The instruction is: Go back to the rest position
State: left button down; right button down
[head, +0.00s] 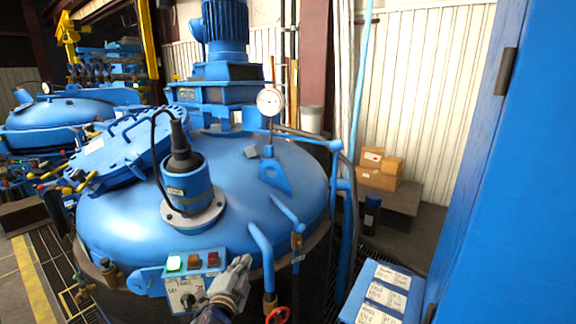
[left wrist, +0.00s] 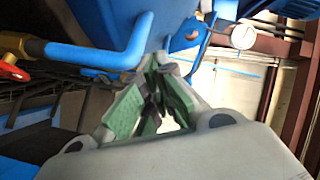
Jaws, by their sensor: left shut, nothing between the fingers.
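My left gripper (head: 239,266) shows low in the middle of the head view, just in front of the control panel (head: 186,290) on the blue furnace (head: 240,170). In the left wrist view the green-padded fingers of my left gripper (left wrist: 152,92) are shut with nothing held between them. A bent blue pipe (head: 262,250) stands just right of the gripper; it also shows in the left wrist view (left wrist: 110,58). My right gripper is in neither view.
A red valve handle (head: 277,315) is right of the gripper. A pressure gauge (head: 269,102) stands on the lid. A blue box with labels (head: 385,293) and a tall blue panel (head: 515,180) stand at the right.

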pick_arm(q)
jog(key=s+a+f+n+g+y, duration=0.1)
jog(key=s+a+f+n+g, duration=0.25)
jog(key=s+f, duration=0.45)
jog(key=s+a+f+n+g, duration=0.3)
jog(key=s+f+n+g, duration=0.15)
jog(key=s, duration=0.65)
jog(key=s+a+f+n+g+y, duration=0.1)
jog(key=s+a+f+n+g, duration=0.35)
jog(key=s, duration=0.55)
notch_tip(320, 180, down, 35)
jog(key=s+d+g, duration=0.2)
jog(key=s, duration=0.1)
jog(key=s+a+f, duration=0.2)
jog(key=s+f, duration=0.8)
jog(key=s+a+f+g, duration=0.1)
jog(key=s+a+f, duration=0.1)
jog(key=s+f, duration=0.7)
jog(key=s+m, duration=0.1)
jog(key=s, duration=0.1)
jog(key=shift+s+f, duration=0.3)
jog(key=shift+f, duration=0.05)
